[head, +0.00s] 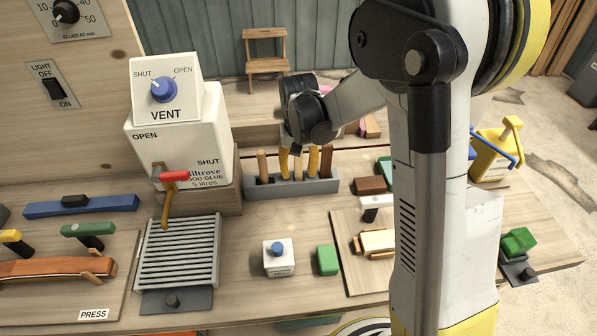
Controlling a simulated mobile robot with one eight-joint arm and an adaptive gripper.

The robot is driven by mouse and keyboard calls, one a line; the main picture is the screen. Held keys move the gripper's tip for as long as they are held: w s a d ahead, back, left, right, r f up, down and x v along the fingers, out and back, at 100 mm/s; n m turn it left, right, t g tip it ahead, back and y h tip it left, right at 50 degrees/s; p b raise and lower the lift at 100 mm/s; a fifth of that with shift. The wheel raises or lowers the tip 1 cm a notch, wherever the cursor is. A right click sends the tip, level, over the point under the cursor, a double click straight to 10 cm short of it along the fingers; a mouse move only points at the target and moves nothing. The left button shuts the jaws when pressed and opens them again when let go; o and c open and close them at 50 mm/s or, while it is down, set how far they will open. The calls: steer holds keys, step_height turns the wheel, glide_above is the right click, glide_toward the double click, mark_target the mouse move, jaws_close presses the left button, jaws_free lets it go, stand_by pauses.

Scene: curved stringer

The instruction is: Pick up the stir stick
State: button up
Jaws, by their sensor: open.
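My gripper (305,138) reaches down over the grey slotted rack (263,188) at the back of the bench. It is open, and its fingers are hard to tell apart from the handles below. Several upright wooden or yellow handles stand in the rack, including a brown one (262,162) at its left end and another brown one (327,160) at its right. I cannot tell which of these, if any, is the stir stick. My wrist hides part of the rack's contents, and I cannot see whether the gripper touches anything.
A white glue container (188,135) with a red-handled tap (172,177) stands left of the rack. In front lie a slatted grate (180,255), a small white box with a blue knob (279,258) and a green block (327,260).

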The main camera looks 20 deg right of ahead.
jaws_close()
steer(key=shift+r, duration=0.1)
